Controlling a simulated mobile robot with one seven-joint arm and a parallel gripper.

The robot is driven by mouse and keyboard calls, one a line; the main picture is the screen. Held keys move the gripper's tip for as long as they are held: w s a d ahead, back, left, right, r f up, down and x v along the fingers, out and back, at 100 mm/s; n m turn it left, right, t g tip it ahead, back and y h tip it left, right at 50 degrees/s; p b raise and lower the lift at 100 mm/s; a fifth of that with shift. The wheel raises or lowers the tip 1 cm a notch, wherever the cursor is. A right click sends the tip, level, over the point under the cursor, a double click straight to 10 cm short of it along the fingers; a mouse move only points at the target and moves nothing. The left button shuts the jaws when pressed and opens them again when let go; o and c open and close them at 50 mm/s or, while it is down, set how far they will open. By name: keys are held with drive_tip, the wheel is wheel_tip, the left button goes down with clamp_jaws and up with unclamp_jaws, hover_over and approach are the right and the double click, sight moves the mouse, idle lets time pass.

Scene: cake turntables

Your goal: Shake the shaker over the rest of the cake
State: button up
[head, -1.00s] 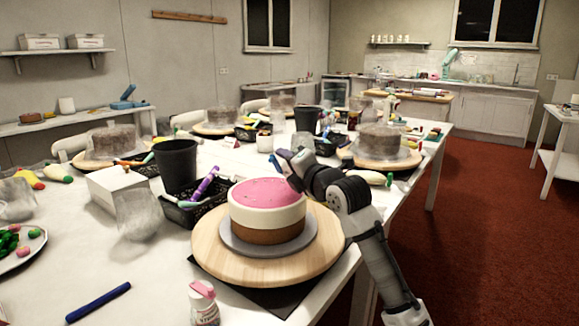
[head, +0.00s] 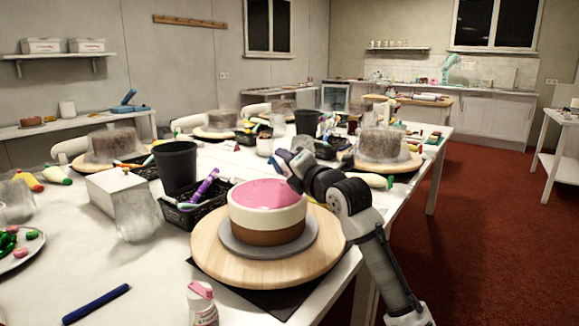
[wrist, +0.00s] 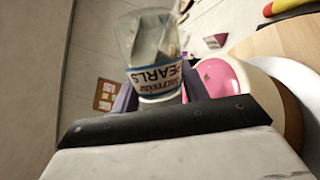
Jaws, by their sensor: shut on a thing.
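My gripper (head: 290,165) is at the back right edge of the cake (head: 267,211), just above its top. The cake has a glossy pink top, a cream band and a brown base. It stands on a grey board (head: 240,248) on a wooden turntable (head: 215,255). In the wrist view my gripper (wrist: 160,92) is shut on a clear shaker (wrist: 150,42) with a label reading PEARLS. The cake's pink top (wrist: 222,82) shows to the right of it. In the head view the held shaker is hard to make out. I cannot clearly tell any pearls on the pink top.
A white bottle with a pink lid (head: 202,305) stands at the front. A black basket (head: 190,215) with tools, a black cup (head: 175,165) and a white box (head: 122,192) lie left of the turntable. A blue stick (head: 95,304) lies front left, with bare table around it.

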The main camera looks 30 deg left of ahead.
drive_tip(key=shift+w+r+p, duration=0.3)
drive_tip(key=shift+w, duration=0.1)
drive_tip(key=shift+s+f+b, duration=0.35)
drive_tip(key=shift+b, duration=0.05)
drive_tip(key=shift+s+r+n+y+b, duration=0.1)
drive_tip(key=shift+r+n+y+b, duration=0.15)
drive_tip(key=shift+n+b, duration=0.25)
